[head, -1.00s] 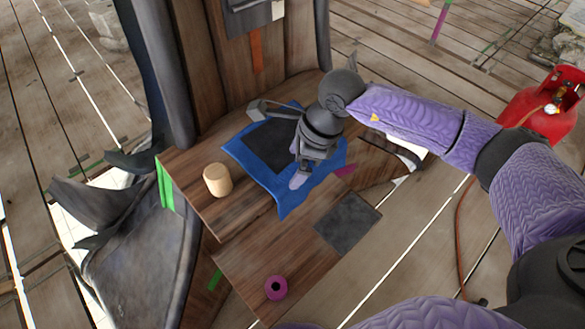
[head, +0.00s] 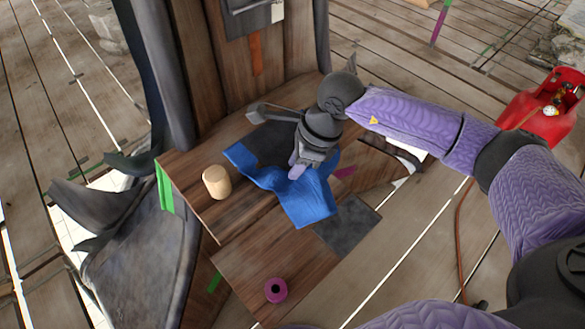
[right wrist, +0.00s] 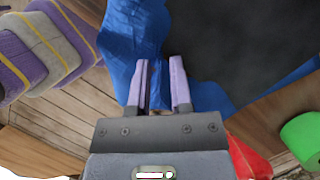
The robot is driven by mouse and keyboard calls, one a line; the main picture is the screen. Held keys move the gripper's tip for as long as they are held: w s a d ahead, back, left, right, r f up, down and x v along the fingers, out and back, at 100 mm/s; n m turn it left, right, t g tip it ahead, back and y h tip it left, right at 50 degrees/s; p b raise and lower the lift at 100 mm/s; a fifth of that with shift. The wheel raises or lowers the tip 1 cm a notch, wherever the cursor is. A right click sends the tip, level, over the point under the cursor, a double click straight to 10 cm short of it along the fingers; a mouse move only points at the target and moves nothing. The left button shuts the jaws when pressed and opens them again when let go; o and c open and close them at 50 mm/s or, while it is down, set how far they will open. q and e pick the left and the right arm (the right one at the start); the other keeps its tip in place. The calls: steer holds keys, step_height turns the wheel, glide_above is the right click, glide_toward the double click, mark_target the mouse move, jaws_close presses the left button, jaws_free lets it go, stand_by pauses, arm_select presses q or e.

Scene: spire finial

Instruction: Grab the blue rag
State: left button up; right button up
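The blue rag (head: 300,198) lies bunched and folded on the wooden platform, with its near end hanging toward the dark grey square. My right gripper (head: 297,172) is at the rag's upper right part, pointing down. The gripper and wrist hide part of the rag in the head view. My left gripper is not in view.
A wooden cylinder (head: 217,182) stands left of the rag. A hammer-like tool (head: 257,111) lies behind it, by a dark patch (head: 268,140). A magenta ring (head: 275,290) and a dark grey square (head: 349,224) are nearer. A red gas cylinder (head: 545,112) stands at right.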

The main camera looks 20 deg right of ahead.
steer(key=shift+f, duration=0.1)
steer(key=shift+c, duration=1.1)
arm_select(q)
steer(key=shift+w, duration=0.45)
arm_select(e)
jaws_close()
